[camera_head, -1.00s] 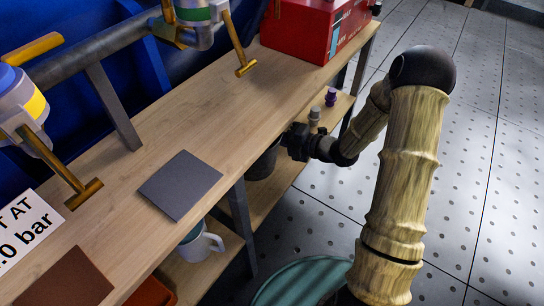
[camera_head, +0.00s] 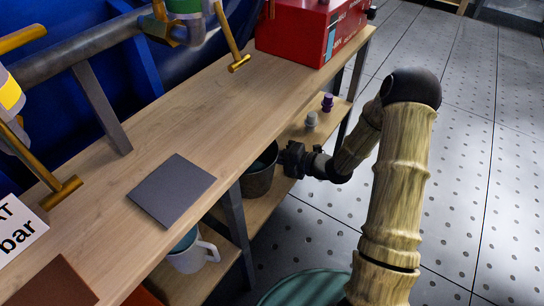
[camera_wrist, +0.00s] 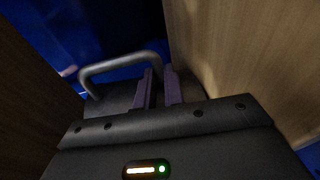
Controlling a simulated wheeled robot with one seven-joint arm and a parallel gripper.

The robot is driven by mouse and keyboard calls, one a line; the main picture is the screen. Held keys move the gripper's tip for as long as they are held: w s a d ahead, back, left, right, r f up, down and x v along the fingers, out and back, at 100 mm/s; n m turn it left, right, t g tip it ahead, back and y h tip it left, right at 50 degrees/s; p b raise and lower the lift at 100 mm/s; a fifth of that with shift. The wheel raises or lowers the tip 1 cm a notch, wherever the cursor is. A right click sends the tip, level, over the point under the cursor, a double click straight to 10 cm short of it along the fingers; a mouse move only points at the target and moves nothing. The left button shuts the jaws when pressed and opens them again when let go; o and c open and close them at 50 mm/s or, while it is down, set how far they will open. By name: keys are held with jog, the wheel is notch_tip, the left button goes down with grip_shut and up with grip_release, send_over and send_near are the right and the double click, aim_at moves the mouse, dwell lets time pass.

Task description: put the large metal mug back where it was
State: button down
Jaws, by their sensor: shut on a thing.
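The large metal mug (camera_head: 258,182) is dark grey and shows at the lower shelf level, just beyond the worktop's edge in the head view. The worktop hides part of it. My gripper (camera_head: 288,158) is at its right side. In the wrist view my gripper (camera_wrist: 160,90) has its two purple-padded fingers close together at the mug's grey looped handle (camera_wrist: 115,64), shut on it. The mug looks about upright. I cannot tell whether its base touches the shelf.
The lower shelf (camera_head: 262,208) also carries a white mug (camera_head: 192,252), a grey bottle (camera_head: 311,120) and a purple one (camera_head: 327,102). A table leg (camera_head: 236,230) stands close to the metal mug. On the worktop (camera_head: 150,130) lie a dark square mat (camera_head: 172,190) and a red box (camera_head: 305,30).

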jog(key=shift+f, duration=0.1)
jog(key=c, duration=1.5)
grip_release()
jog(key=shift+s+d+r, duration=0.1)
jog(key=shift+d+r, duration=0.1)
jog(key=shift+r, duration=0.05)
jog(key=p+v, duration=0.4)
jog(key=v, duration=0.7)
jog(key=shift+d, duration=0.25)
